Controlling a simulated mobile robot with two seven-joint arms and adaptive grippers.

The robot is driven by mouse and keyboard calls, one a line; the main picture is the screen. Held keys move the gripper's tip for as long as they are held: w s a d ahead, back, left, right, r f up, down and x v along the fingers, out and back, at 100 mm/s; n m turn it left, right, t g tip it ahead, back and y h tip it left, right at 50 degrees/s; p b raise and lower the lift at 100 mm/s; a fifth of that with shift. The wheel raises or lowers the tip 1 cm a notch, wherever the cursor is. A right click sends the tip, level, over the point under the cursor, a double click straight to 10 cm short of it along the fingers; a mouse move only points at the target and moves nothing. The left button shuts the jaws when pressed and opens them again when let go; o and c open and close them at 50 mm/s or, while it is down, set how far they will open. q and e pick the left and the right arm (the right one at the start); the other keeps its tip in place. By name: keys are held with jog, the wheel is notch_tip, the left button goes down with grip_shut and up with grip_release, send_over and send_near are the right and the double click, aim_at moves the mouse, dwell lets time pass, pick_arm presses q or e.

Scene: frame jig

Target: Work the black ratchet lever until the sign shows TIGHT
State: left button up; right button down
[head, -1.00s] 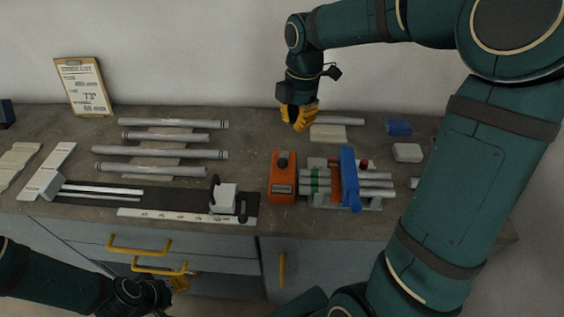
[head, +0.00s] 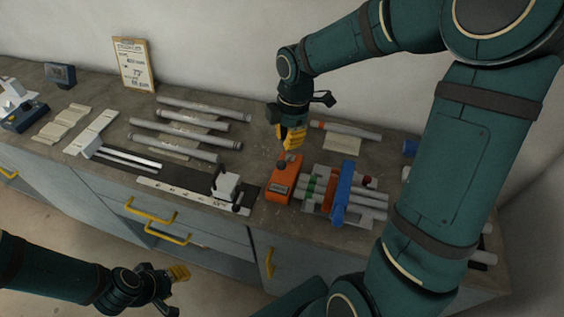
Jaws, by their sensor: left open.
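The orange ratchet unit (head: 283,181) stands on the bench, with a dark knob-ended lever (head: 282,164) at its top. A small dark label (head: 279,189) on its front is too small to read. Right beside it, several grey tubes (head: 372,202) lie in a jig under a blue strap or clamp (head: 342,190). My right gripper (head: 290,138) points down just above and behind the orange unit, apart from the lever; whether its yellow fingers are open is unclear. My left gripper (head: 177,276) is open and empty, low in front of the drawers.
Several grey tubes (head: 190,128) lie at the back left. A white block (head: 226,186) sits on the dark rail by a ruler strip (head: 190,196). A clipboard (head: 133,65) leans at the wall. Yellow drawer handles (head: 150,211) stick out in front.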

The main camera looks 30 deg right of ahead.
aim_at(284, 162)
jog(key=shift+a, duration=0.2)
jog(key=shift+f, duration=0.2)
jog(key=f+b, duration=0.6)
jog(key=shift+a+f, duration=0.35)
jog(key=shift+f, duration=0.05)
dwell(0.4)
